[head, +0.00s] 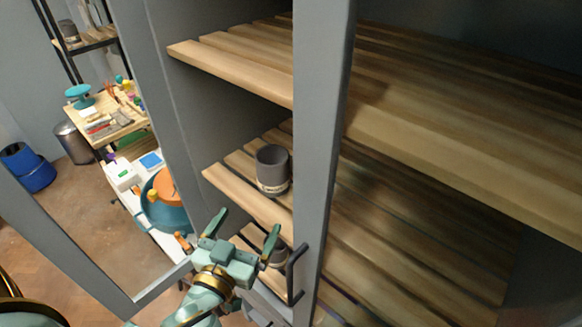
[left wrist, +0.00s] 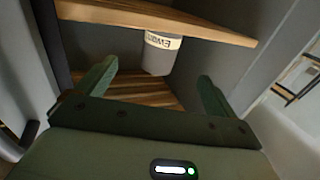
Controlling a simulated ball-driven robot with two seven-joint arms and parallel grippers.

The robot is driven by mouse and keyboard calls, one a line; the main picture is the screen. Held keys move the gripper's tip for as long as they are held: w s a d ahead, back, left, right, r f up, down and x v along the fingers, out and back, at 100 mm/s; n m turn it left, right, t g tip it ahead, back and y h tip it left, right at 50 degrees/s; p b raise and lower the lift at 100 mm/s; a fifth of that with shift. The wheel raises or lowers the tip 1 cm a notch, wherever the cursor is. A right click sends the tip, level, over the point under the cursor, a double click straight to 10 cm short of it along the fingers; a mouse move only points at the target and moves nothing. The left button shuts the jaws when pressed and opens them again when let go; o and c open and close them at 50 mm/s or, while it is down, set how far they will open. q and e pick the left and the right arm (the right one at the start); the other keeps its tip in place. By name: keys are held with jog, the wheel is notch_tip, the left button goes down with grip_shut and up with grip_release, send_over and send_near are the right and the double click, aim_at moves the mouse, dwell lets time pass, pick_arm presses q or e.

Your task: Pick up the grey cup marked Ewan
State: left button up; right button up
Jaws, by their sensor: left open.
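A grey cup (head: 272,168) with a pale band near its base stands upright on the middle slatted shelf. No name is readable on either in the head view. The left wrist view appears upside down and shows one grey cup (left wrist: 158,58) with a pale label that seems to read Ewan; I cannot tell for certain which of the two it is. My left gripper (head: 247,226) is open and empty at the cabinet front. The labelled cup lies beyond and between its fingers (left wrist: 157,72).
A grey cabinet post (head: 322,150) stands close right of the cups, with a dark handle (head: 294,275) near my gripper. The upper shelf (head: 235,70) overhangs the middle one. An open door frame (head: 160,290) is at the left. The shelves right of the post look empty.

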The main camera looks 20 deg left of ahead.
aim_at(273, 173)
pick_arm(q)
jog(key=w, duration=0.5)
jog(key=w+a+p, duration=0.1)
jog(key=w, duration=0.9)
jog(key=shift+w+a+r, duration=0.2)
jog(key=shift+w, duration=0.15)
jog(key=shift+s, duration=0.15)
jog(key=c, duration=1.2)
